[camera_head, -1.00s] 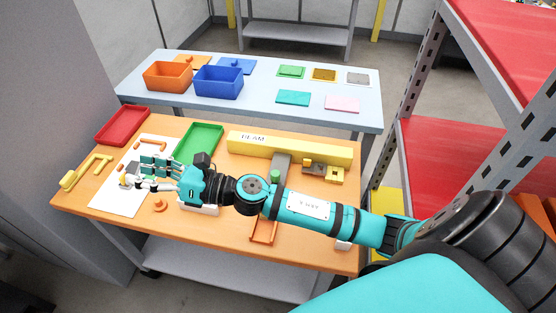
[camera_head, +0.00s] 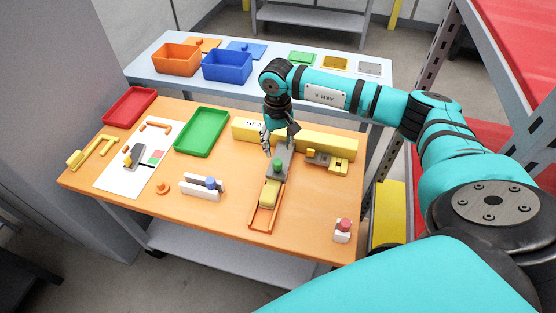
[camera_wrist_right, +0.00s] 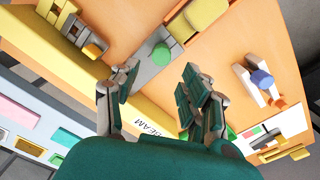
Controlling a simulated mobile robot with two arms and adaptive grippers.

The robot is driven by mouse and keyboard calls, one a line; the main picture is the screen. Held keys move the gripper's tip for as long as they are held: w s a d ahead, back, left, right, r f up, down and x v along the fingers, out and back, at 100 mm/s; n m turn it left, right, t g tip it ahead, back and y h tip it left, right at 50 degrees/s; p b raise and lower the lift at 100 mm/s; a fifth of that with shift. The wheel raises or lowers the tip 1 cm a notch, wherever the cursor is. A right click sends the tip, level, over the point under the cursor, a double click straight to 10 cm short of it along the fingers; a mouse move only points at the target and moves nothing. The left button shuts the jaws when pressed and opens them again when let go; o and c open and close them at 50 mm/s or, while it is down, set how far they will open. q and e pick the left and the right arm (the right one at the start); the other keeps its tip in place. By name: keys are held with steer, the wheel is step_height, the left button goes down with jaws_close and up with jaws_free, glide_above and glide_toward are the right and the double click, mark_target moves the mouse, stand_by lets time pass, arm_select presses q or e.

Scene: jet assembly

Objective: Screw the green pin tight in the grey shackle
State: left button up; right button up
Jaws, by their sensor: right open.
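The green pin (camera_head: 277,163) shows as a green round head on the grey shackle (camera_head: 284,156), in front of the yellow beam on the orange table. In the right wrist view the green head (camera_wrist_right: 160,54) lies on the grey piece (camera_wrist_right: 147,70), beyond my fingertips. How deep the pin sits is hidden. My right gripper (camera_head: 279,138) is open and empty, pointing down over the beam just behind the shackle. Its spread fingers (camera_wrist_right: 158,77) show in the wrist view, apart from the pin. My left gripper is not in view.
The yellow beam (camera_head: 325,141) lies behind the shackle. An orange channel (camera_head: 264,214) with a yellow block (camera_head: 269,193) is in front. A green tray (camera_head: 201,133), a white holder with a blue knob (camera_head: 211,183) and a red button box (camera_head: 343,229) stand around.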

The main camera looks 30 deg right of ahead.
mark_target(277, 161)
steer(key=shift+a+f+b, duration=0.1)
steer(key=shift+f+b, duration=1.45)
steer(key=shift+f, duration=1.85)
jaws_close()
steer(key=m, duration=0.2)
steer(key=shift+m, duration=0.3)
steer(key=m, duration=0.3)
steer(key=shift+b, duration=0.35)
